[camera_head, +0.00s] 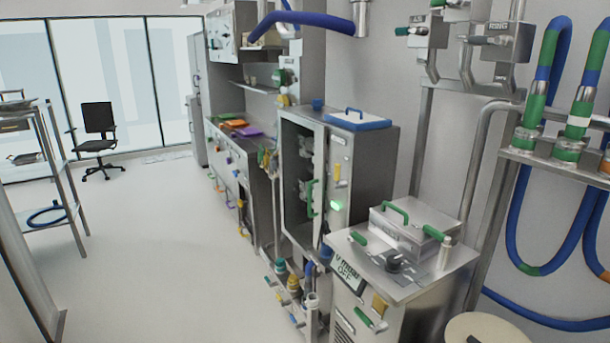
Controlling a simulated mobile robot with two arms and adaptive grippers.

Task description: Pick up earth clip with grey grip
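I cannot make out an earth clip with a grey grip for certain in the head view. A small dark device (398,262) sits on top of the steel cabinet (430,282) at the lower right; I cannot tell whether it is a clip. Neither my left nor my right gripper is in view, so I cannot see whether they are open or hold anything.
A steel box with a green handle (395,212) stands on the cabinet. A glass-fronted cabinet (301,180) and a long bench (236,140) line the wall behind. Blue hoses (517,215) hang at right. A shelf rack (48,185) stands left; the floor (150,240) between is clear.

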